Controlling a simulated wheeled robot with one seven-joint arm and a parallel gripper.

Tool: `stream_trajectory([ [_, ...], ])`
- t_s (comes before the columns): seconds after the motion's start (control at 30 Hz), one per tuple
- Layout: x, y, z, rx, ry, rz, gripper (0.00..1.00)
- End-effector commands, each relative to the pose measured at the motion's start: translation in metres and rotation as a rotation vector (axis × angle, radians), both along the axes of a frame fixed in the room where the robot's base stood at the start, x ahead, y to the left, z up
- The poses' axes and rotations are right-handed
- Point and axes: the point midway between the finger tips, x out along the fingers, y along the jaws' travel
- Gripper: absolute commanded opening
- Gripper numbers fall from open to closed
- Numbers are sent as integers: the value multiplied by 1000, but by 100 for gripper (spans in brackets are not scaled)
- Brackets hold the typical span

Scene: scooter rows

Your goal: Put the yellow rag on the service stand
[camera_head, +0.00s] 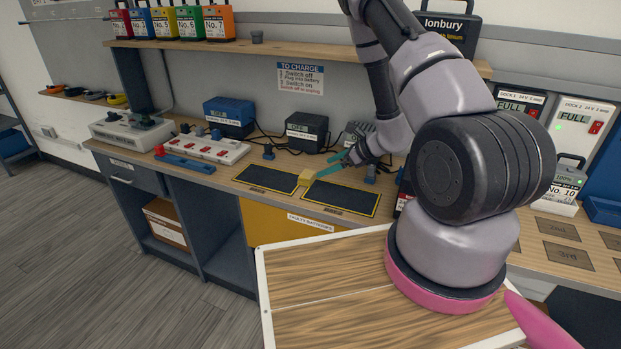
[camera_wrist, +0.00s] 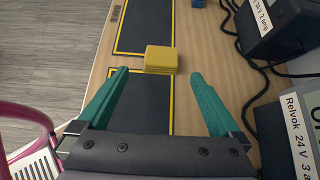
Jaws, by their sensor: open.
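The yellow rag (camera_head: 306,177) is a small folded square block on the workbench, between two dark yellow-edged mats. It also shows in the wrist view (camera_wrist: 161,59), flat, at the gap between the mats. My gripper (camera_wrist: 159,73) has its teal fingers spread wide, with the rag just beyond and between the fingertips. Nothing is held. In the head view my gripper (camera_head: 329,166) reaches down over the bench just right of the rag. I cannot pick out a service stand for certain in either view.
The mats (camera_head: 266,179) (camera_head: 341,198) are bare. Black chargers (camera_head: 306,131) with cables stand behind, and a blue charger (camera_head: 229,117) is farther left. A red-switched power strip (camera_head: 208,148) lies left of the mats. A wood-topped tray (camera_head: 318,270) with a white rim is in the foreground.

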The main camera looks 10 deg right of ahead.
Motion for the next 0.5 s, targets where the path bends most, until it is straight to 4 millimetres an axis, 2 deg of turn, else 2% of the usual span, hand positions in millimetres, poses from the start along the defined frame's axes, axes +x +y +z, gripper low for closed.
stream_trajectory([
  [0.2,16,24,-21,1,1,5,100],
  [0.5,31,42,-38,2,1,5,100],
])
